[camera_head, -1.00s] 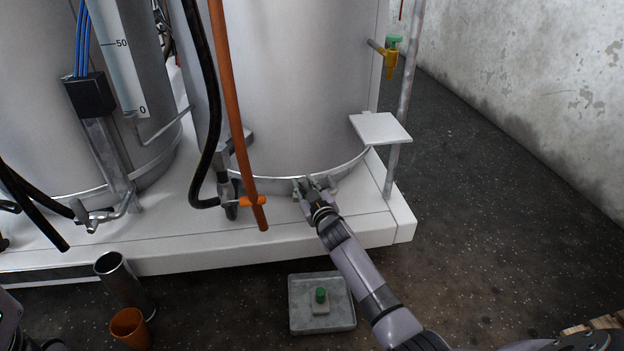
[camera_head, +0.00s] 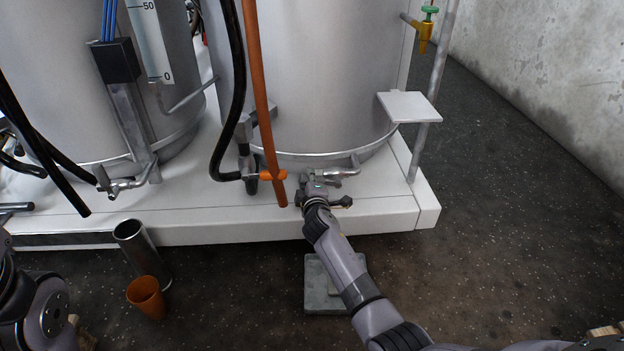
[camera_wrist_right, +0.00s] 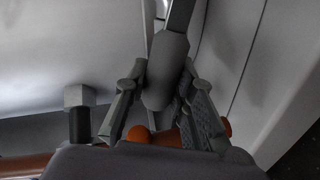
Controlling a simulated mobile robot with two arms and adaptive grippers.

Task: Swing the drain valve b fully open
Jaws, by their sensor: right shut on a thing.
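The grey drain valve (camera_head: 344,171) sits on a short metal outlet low on the right-hand tank, just above the white platform. My right gripper (camera_head: 318,187) is at this valve, in front of the outlet. In the right wrist view a grey, rounded lever grip (camera_wrist_right: 166,72) lies between my right gripper's fingers (camera_wrist_right: 160,108), which are shut on it. The gripper hides most of the lever in the head view, so its exact angle is hard to tell.
An orange hose (camera_head: 262,100) and a black hose (camera_head: 232,100) hang just left of my right gripper. A white shelf plate (camera_head: 410,107) juts out at right. A metal cylinder (camera_head: 142,250) and an orange cup (camera_head: 146,296) stand on the floor. A grey box (camera_head: 322,290) lies beneath my right arm.

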